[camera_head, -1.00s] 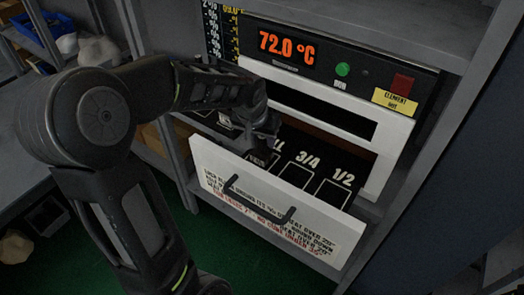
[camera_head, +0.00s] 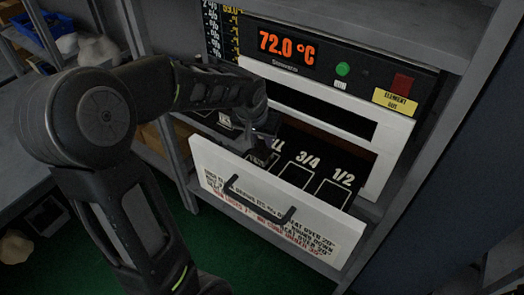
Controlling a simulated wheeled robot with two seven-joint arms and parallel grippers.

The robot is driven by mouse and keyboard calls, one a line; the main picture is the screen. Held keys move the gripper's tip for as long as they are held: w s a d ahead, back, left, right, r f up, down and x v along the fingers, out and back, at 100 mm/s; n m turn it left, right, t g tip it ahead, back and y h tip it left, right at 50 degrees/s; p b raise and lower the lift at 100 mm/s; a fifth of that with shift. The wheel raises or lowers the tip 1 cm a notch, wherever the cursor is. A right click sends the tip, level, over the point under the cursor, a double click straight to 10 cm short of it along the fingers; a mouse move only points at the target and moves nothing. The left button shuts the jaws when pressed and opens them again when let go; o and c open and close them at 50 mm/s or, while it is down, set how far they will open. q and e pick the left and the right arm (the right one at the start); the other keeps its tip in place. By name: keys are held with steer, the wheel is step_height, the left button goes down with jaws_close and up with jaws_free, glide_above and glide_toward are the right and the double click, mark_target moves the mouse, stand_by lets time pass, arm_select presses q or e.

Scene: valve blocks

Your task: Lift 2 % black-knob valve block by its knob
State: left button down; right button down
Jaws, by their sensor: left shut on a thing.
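My left gripper (camera_head: 265,136) is low over the open drawer (camera_head: 275,208), at the left part of its inside. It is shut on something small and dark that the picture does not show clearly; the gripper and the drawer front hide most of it. I cannot make out the black-knob valve block or its 2 % marking there. The drawer floor has white-outlined spaces marked 3/4 (camera_head: 307,159) and 1/2 (camera_head: 343,177), which look empty. My right gripper is not in view.
The drawer front has a black handle (camera_head: 259,207) and printed text. Above it is a panel with a 72.0 °C display (camera_head: 286,47), a green button (camera_head: 342,69) and a red square (camera_head: 402,84). A blue bin (camera_head: 41,27) stands on a shelf at the upper left.

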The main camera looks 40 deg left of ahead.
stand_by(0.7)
arm_select(q)
step_height(320, 180, up, 10)
steer(key=shift+b, duration=0.55)
stand_by(0.3)
